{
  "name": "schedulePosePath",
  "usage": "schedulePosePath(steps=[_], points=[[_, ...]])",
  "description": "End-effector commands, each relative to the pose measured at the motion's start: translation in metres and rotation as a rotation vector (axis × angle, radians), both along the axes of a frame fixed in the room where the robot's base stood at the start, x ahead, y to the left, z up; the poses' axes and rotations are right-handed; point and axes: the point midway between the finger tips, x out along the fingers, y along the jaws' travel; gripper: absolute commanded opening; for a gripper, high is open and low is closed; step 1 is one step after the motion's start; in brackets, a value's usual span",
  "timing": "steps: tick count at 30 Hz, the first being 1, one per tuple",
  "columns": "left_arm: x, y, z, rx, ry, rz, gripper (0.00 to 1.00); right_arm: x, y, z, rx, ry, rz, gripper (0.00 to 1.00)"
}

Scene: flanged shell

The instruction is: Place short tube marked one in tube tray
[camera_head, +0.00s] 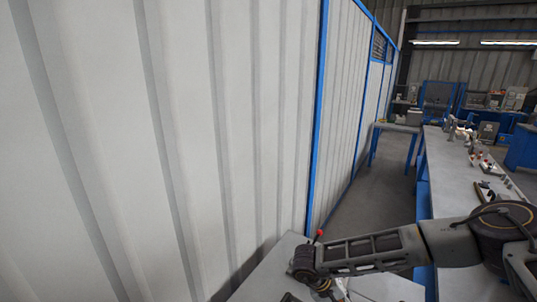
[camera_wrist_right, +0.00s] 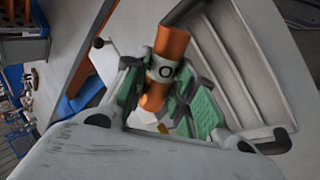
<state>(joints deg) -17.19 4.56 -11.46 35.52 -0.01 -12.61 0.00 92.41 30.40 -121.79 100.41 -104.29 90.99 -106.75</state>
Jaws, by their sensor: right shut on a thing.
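In the right wrist view an orange tube (camera_wrist_right: 155,98) with a white band sits between the green-padded fingers of my right gripper (camera_wrist_right: 160,96). The band carries a dark ring-like mark; I cannot read it as a one. The gripper is shut on the tube. In the head view my right arm reaches in from the right, with its wrist low over a grey tabletop (camera_head: 270,280); its fingers are mostly cut off at the bottom edge. I cannot make out a tube tray in either view. My left gripper is not in view.
A pale corrugated wall (camera_head: 150,130) with blue frame strips fills the left, close beside the tabletop. A long grey bench (camera_head: 450,188) with several small items (camera_head: 484,165) runs back at the right. A blue-legged table (camera_head: 398,128) stands further back.

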Motion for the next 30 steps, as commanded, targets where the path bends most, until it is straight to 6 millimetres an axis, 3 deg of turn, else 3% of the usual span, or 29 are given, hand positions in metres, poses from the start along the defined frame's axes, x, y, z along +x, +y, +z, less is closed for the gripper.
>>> schedulePosePath(steps=[20,30], points=[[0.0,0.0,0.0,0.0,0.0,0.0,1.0,0.0,0.002,0.003,0.001,-0.001,0.007,0.0],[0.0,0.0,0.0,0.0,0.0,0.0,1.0,-0.001,0.022,0.032,0.002,-0.002,0.099,0.0]])
